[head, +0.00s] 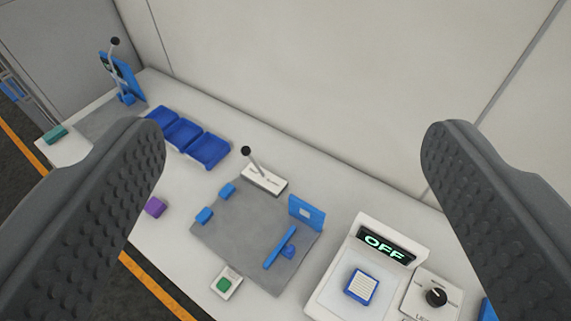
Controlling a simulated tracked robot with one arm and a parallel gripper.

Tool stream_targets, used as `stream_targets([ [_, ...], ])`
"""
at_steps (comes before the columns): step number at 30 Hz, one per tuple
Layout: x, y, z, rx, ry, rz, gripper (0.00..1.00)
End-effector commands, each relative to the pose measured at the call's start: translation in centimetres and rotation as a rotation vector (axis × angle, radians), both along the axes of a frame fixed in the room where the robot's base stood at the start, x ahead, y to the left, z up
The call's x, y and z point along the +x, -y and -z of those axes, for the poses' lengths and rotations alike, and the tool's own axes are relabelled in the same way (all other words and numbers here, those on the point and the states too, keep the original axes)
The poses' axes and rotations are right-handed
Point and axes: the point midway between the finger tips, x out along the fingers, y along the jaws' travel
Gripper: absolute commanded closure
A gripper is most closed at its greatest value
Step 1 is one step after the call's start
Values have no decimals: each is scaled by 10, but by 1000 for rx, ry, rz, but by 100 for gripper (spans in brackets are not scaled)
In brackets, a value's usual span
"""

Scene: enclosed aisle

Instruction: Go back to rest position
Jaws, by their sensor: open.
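My gripper (293,175) shows as two dark grey, studded fingers at the left and right sides of the head view. The fingers are wide apart with nothing between them. They are above the white bench (335,172) and apart from the things on it.
On the bench are a grey mat (240,240) with blue parts, a lever on a white base (263,179), blue bins (180,133), a purple block (155,207), a green button (224,284), a device with an "OFF" display (384,246) and a knob box (436,297). A wall (340,80) stands behind. Dark floor (135,290) lies in front.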

Motion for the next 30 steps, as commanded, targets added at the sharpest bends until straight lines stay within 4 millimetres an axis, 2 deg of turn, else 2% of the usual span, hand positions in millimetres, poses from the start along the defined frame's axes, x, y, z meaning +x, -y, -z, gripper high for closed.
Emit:
stream_targets([
  [3,-6,-2,-6,-6,20,-6,23],
  [11,-5,-2,-6,-6,20,-5,23],
  [19,-5,-2,21,-6,19,-5,23],
  [25,-5,-2,19,-6,19,-5,23],
  [26,-5,-2,19,-5,19,-5,28],
  [27,-5,-2,19,-5,19,-5,39],
  [30,-5,-2,19,-5,19,-5,64],
])
